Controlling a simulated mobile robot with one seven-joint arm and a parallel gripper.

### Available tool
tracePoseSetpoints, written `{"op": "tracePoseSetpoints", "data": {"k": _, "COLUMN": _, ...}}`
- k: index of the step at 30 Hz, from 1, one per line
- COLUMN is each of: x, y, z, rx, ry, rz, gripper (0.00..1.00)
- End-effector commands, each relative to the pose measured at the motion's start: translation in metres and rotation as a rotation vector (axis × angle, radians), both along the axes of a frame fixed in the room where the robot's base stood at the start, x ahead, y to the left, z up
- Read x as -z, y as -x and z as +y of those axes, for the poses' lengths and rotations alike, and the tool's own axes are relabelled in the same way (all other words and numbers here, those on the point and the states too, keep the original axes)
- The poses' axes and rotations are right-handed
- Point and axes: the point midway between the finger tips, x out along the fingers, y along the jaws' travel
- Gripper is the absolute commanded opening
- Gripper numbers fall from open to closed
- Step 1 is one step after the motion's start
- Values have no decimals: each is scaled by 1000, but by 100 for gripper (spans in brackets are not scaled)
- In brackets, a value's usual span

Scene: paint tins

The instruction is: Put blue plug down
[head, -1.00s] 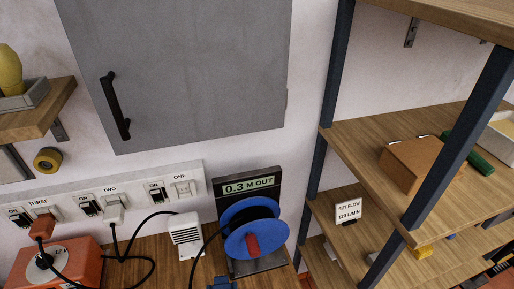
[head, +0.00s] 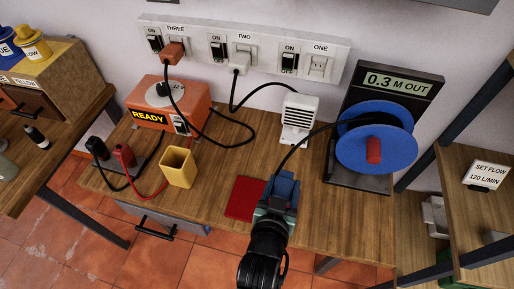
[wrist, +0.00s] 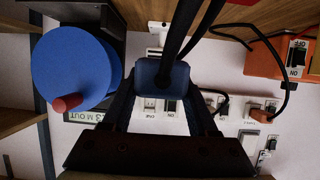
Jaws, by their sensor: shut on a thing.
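My gripper (head: 279,197) is shut on the blue plug (head: 286,183) over the front of the wooden bench in the head view. The blue plug also shows in the wrist view (wrist: 162,78), between the two fingers, with its black cable rising from it. The cable runs to the blue reel (head: 362,148), whose display reads 0.3 M OUT. A red mat (head: 240,200) lies on the bench just left of the gripper. I cannot tell whether the plug touches the bench.
A white socket strip (head: 265,55) is on the wall, with plugs in THREE and TWO; ONE is empty. An orange box (head: 185,100) reading READY, a yellow cup (head: 177,168) and a white adapter (head: 298,118) stand on the bench. Bare wood (head: 225,165) lies between them.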

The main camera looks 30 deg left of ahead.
Motion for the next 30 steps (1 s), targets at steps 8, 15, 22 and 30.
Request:
{"op": "tracePoseSetpoints", "data": {"k": 8, "x": 35, "y": -5, "z": 15, "rx": -31, "ry": 3, "rz": 5, "gripper": 0}}
{"op": "tracePoseSetpoints", "data": {"k": 15, "x": 62, "y": -6, "z": 15, "rx": -30, "ry": 1, "rz": 1, "gripper": 0}}
{"op": "tracePoseSetpoints", "data": {"k": 22, "x": 95, "y": -5, "z": 14, "rx": -29, "ry": 2, "rz": 2, "gripper": 0}}
{"op": "tracePoseSetpoints", "data": {"k": 30, "x": 101, "y": -5, "z": 15, "rx": -30, "ry": 1, "rz": -1, "gripper": 0}}
